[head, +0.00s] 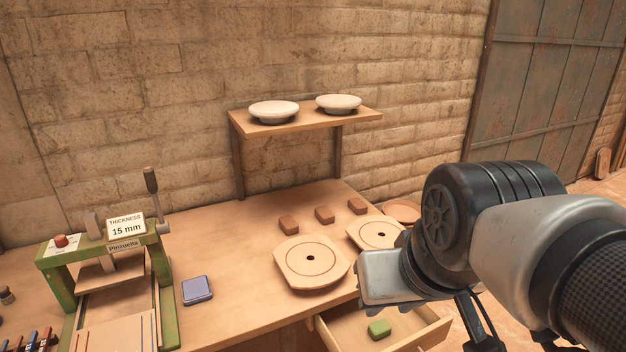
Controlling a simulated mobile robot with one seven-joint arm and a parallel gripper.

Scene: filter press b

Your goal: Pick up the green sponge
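The green sponge (379,329) is a small rounded block. It lies in an open wooden drawer (432,336) below the table's front edge, at the bottom of the head view. My arm reaches in from the right. Dark finger-like parts of my gripper (477,325) show to the right of the drawer, apart from the sponge. The rest of my arm partly hides the gripper, and its opening cannot be made out. Nothing is seen held.
A wall shelf (305,122) holds two white bowls (273,111). My arm covers the table's right end.

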